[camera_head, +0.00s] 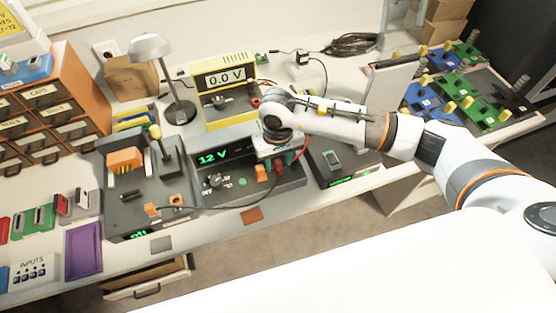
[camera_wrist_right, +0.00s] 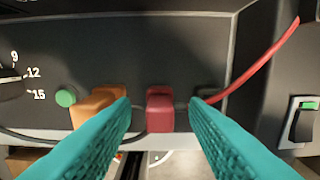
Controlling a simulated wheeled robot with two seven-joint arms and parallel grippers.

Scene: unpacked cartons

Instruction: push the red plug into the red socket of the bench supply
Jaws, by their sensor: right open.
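The bench supply (camera_head: 228,189) is the dark unit with a green 12 V display; its front panel (camera_wrist_right: 150,50) fills the right wrist view. The red plug (camera_wrist_right: 160,108) stands upright at the panel's lower edge, and its red tip also shows in the head view (camera_head: 278,166). My right gripper (camera_wrist_right: 160,101) is open, with one teal finger on each side of the red plug and gaps between. The red socket is not visible; I cannot tell how deep the plug sits. My left gripper is not in view.
An orange plug (camera_wrist_right: 96,104) stands left of the red one, close to the left finger. A red cable (camera_wrist_right: 262,62) runs behind the right finger. A black switch box (camera_head: 334,160) stands right of the supply, and a yellow meter (camera_head: 226,80) behind it.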

